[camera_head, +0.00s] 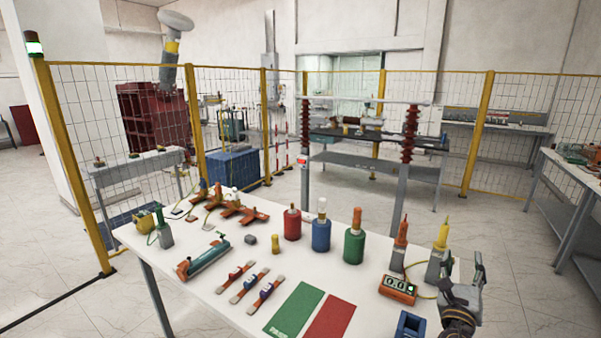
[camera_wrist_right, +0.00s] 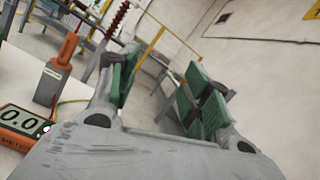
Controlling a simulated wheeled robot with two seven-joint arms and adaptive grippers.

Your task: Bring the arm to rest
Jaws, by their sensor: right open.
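My right gripper (camera_head: 462,272) is at the right edge of the white table (camera_head: 230,290) in the head view, beside a yellow-tipped grey probe (camera_head: 438,260). In the right wrist view its two green-padded fingers (camera_wrist_right: 155,90) are spread apart with nothing between them. An orange meter (camera_head: 398,289) with a lit display stands left of the gripper; it also shows in the wrist view (camera_wrist_right: 22,127). My left gripper is not in view.
Red (camera_head: 292,223), blue (camera_head: 321,233) and green (camera_head: 354,245) bottles stand mid-table. An orange-tipped probe (camera_head: 399,250) and a blue block (camera_head: 409,325) are near the gripper. Green (camera_head: 294,310) and red (camera_head: 331,318) mats lie in front. Yellow-framed fencing (camera_head: 477,140) stands behind.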

